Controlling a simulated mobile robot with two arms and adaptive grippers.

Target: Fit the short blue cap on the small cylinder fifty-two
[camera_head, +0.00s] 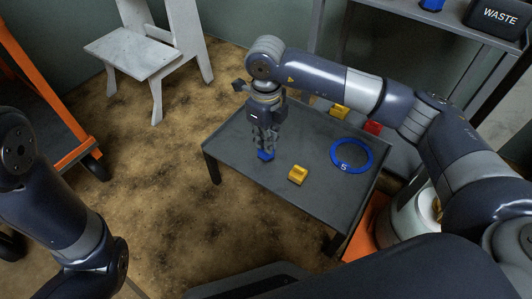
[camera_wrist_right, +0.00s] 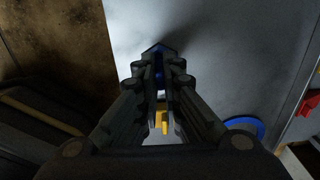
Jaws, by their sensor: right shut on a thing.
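My right gripper (camera_head: 265,146) points down over the left part of the low grey table (camera_head: 236,161). It is shut on a small blue piece, which looks like the short blue cap (camera_head: 265,155). The blue piece is at or just above the table top; I cannot tell if it touches. In the right wrist view the blue piece (camera_wrist_right: 158,50) shows at the fingertips (camera_wrist_right: 158,72), partly hidden by the fingers. I cannot make out the small cylinder fifty-two. My left gripper is out of view; only the left arm's links show.
A yellow block (camera_head: 298,174) lies right of the gripper. A blue ring (camera_head: 334,161) with a white mark lies further right. Another yellow block (camera_head: 340,111) and a red block (camera_head: 373,127) are at the back. A white chair (camera_head: 133,52) and a shelf with a WASTE box (camera_head: 497,16) stand beyond.

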